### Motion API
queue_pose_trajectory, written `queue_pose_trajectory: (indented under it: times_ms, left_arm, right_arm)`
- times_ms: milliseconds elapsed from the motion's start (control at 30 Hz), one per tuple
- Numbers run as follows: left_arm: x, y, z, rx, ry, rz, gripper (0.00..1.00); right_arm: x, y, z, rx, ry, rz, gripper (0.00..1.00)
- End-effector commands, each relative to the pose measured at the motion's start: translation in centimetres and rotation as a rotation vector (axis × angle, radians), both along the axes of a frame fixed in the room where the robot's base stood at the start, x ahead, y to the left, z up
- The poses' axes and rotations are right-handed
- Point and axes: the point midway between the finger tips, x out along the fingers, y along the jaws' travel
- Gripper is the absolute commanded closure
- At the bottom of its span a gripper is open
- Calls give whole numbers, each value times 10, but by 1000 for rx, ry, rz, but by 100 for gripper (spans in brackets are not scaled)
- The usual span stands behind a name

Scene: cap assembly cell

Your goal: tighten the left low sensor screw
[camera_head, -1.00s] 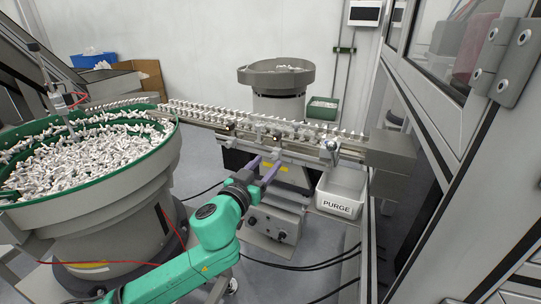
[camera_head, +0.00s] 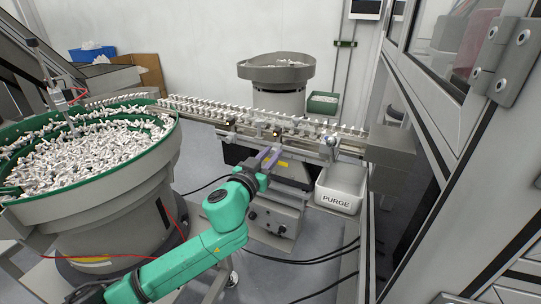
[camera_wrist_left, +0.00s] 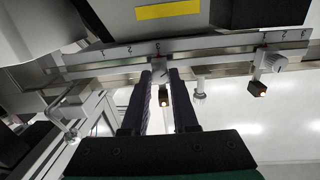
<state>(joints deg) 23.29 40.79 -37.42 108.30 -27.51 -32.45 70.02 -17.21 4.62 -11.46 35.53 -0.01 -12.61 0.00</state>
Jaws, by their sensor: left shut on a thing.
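My left gripper (camera_head: 269,154) reaches the front side of the feed rail (camera_head: 340,149). In the left wrist view its two dark fingers (camera_wrist_left: 160,72) are close together around a small grey fitting at the rail. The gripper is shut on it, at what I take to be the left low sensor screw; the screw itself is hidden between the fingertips. A dark sensor block (camera_wrist_left: 163,99) with a small orange light shows between the fingers. A second sensor block (camera_wrist_left: 257,89) with a light hangs from its bracket (camera_wrist_left: 272,62) at the right. My right gripper is not in view.
A pale round post (camera_wrist_left: 199,89) stands just right of the fingers in the wrist view. A PURGE bin (camera_head: 338,200) sits below the rail's right end. A green-rimmed bowl of white parts (camera_head: 62,206) stands left. A machine enclosure (camera_head: 462,120) closes the right side.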

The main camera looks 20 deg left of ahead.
Motion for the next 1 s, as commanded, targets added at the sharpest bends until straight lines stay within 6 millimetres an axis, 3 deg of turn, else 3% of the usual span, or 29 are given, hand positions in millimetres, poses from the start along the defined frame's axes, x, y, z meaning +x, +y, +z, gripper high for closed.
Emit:
queue_pose_trajectory:
  times_ms: [367,1000]
  left_arm:
    - [0,0,1,216,-36,0,100]
    - [0,-1,1,812,-136,1,100]
  right_arm:
    - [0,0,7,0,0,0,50]
    - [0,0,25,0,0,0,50]
